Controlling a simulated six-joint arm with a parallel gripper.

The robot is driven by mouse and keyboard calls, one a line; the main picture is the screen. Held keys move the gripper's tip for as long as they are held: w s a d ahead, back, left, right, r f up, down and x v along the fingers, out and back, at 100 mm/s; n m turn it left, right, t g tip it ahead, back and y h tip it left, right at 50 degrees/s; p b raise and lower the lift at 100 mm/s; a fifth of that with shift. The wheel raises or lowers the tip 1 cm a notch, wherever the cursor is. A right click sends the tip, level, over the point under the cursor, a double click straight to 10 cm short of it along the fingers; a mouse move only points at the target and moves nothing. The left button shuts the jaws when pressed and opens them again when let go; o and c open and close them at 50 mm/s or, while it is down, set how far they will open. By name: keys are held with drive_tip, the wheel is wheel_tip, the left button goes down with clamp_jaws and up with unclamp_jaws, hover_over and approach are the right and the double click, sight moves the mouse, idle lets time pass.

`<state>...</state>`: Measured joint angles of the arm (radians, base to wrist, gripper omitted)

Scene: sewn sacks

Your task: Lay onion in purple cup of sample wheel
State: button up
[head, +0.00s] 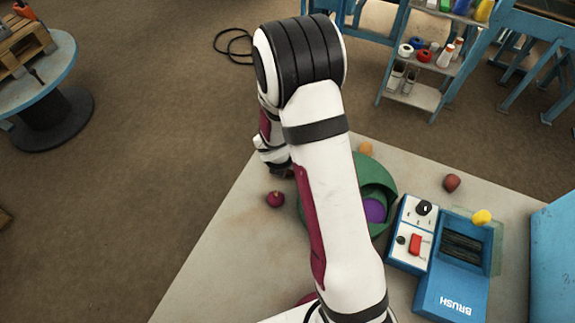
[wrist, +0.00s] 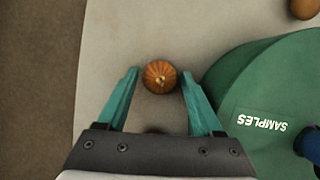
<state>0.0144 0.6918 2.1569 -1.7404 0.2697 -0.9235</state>
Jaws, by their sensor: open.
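The onion (wrist: 159,76), orange-brown and ribbed, sits on the table between the tips of my gripper (wrist: 159,85) in the wrist view. My gripper is open, with a finger on each side of the onion. In the head view my gripper (head: 284,173) is small and partly hidden, and I cannot make out the onion there. The green sample wheel (head: 378,175) stands to the right, partly behind my arm; its side with the SAMPLES label (wrist: 262,121) is close to my right finger. The purple cup (head: 375,209) shows on the wheel beside my arm.
A dark red round item (head: 275,199) lies just nearer than my gripper. An orange item (head: 366,148) and a brownish-red one (head: 452,182) lie farther right. The table's left side is clear.

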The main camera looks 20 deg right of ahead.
drive_tip(key=shift+r, duration=0.1)
clamp_jaws()
